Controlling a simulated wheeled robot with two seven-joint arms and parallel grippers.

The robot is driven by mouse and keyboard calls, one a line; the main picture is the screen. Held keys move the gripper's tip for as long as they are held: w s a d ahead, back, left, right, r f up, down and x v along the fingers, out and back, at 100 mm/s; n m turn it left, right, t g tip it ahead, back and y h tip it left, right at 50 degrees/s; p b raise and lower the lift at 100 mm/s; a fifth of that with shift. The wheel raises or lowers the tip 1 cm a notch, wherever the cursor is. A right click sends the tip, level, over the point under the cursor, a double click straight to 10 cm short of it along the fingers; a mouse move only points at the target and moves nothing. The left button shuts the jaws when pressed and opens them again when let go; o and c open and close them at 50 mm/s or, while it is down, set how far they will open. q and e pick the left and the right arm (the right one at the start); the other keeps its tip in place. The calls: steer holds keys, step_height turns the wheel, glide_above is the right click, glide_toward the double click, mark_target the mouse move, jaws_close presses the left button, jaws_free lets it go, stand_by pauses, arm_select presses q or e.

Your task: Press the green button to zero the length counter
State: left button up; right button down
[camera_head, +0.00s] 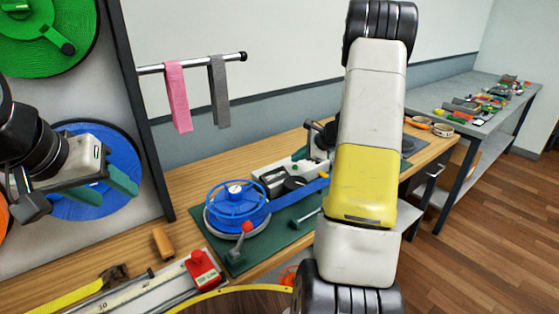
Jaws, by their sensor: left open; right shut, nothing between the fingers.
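A white and black device (272,176), which looks like the length counter, stands on the green mat (236,256) behind the blue reel (238,204). A tiny green spot on its top may be the green button, but it is too small to be sure. My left gripper (108,187) is open and empty at the far left, in front of the blue disc on the rack, well apart from the device. My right arm (372,125) crosses the middle of the view and covers the bench right of the device.
A blue strap runs from the reel behind my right arm. Pink (177,97) and grey straps (219,92) hang from a rail. A cluttered table stands right.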

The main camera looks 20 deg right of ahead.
steer(key=shift+f, duration=0.1)
stand_by(0.7)
steer(key=shift+f, duration=0.3)
steer(key=shift+f, duration=0.55)
stand_by(0.7)
steer(key=shift+r, duration=0.95)
steer(key=shift+r, duration=2.5)
